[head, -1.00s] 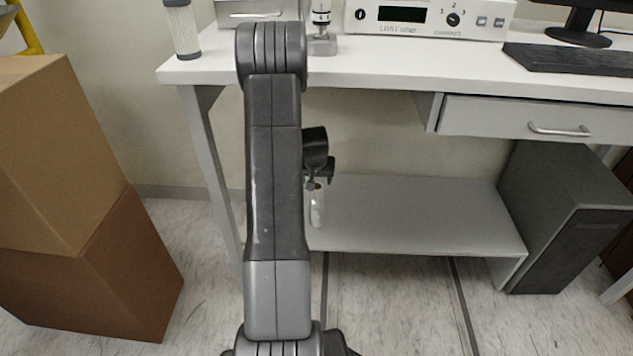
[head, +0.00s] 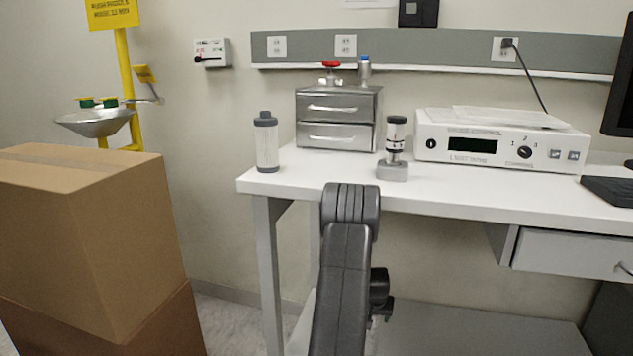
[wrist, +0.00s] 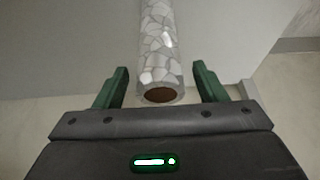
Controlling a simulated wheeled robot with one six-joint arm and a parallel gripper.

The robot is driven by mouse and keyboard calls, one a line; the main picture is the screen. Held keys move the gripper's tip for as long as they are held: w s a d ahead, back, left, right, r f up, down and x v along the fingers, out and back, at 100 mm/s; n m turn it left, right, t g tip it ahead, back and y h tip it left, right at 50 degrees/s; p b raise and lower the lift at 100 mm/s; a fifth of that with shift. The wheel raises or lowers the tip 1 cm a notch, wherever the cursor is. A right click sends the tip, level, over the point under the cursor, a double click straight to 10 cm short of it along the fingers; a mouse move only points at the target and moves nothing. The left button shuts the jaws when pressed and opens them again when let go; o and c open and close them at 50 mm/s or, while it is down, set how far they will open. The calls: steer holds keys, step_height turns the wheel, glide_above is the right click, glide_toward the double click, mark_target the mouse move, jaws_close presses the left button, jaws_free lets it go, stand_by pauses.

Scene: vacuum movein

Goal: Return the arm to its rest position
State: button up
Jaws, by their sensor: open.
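My arm (head: 345,270) rises in front of the bench in the head view, with its dark joint (head: 350,205) at the bench's front edge. A dark part of its wrist end shows behind the arm, below the bench top; the fingers are hidden there. In the wrist view my gripper (wrist: 160,67) is open, its two green fingers apart. A pale, crackle-patterned cylinder (wrist: 160,45) with a brown end shows between the fingers, with a gap on each side. I cannot tell how far beyond the fingers it is.
The white bench (head: 450,197) carries a filter cylinder (head: 266,145), steel drawers (head: 337,120), a small gauge on a block (head: 394,150) and a control box (head: 500,140). Stacked cardboard boxes (head: 90,240) stand left. A yellow-posted eyewash basin (head: 95,122) stands behind them.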

steer(key=shift+w+d+r+p, duration=0.15)
steer(key=shift+w+r+p, duration=0.15)
steer(key=shift+w, duration=0.25)
steer(key=shift+f, duration=0.1)
